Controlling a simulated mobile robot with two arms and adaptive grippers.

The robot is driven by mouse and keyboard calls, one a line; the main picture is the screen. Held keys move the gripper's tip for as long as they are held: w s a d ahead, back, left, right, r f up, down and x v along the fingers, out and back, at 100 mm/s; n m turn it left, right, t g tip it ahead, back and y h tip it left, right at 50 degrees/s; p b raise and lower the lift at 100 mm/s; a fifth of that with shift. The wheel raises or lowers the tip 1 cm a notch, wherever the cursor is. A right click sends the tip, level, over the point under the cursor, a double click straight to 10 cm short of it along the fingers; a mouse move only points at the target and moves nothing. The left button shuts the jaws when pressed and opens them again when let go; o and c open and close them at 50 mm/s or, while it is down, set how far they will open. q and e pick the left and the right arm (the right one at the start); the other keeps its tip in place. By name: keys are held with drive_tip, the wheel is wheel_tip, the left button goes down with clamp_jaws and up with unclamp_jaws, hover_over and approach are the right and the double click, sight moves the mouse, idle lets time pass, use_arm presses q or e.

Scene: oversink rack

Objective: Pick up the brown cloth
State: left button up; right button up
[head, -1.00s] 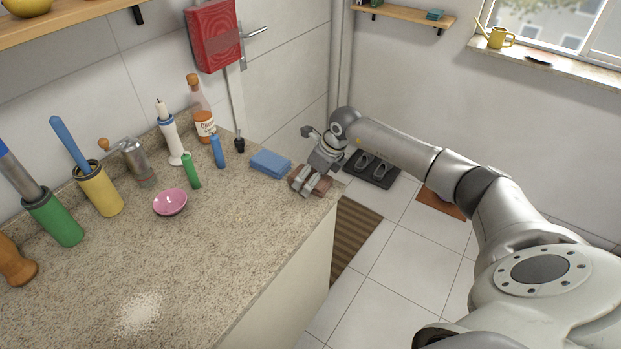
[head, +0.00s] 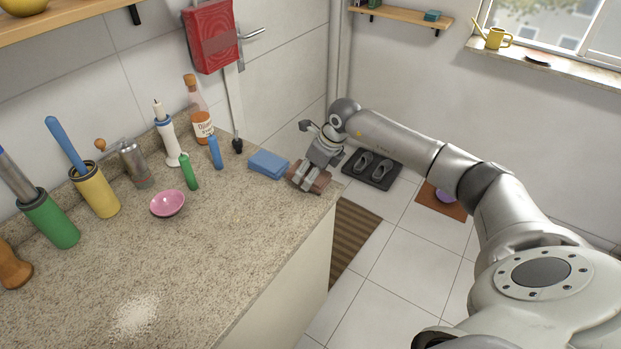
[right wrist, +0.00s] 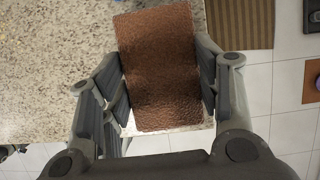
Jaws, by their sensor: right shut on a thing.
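The brown cloth (right wrist: 158,65) is a folded reddish-brown block between the fingers of my right gripper (right wrist: 165,90) in the right wrist view. The fingers press on its two long sides. In the head view my right gripper (head: 310,178) is at the counter's far right corner, with the brown cloth (head: 320,183) partly hidden under its fingers. I cannot tell clearly whether the cloth is clear of the counter or touching it. My left gripper is not in view.
A folded blue cloth (head: 268,164) lies on the granite counter (head: 240,240) just left of my right gripper. A pink bowl (head: 168,203), candles and an orange bottle (head: 199,115) stand farther left. The counter's front middle is clear.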

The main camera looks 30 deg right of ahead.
drive_tip(key=s+a+r+b, duration=0.4)
drive_tip(key=s+a+r, duration=0.5)
drive_tip(key=a+r, duration=0.1)
drive_tip(key=shift+s+a+r, duration=0.2)
drive_tip(key=shift+s+r, duration=0.05)
drive_tip(key=shift+r, duration=0.4)
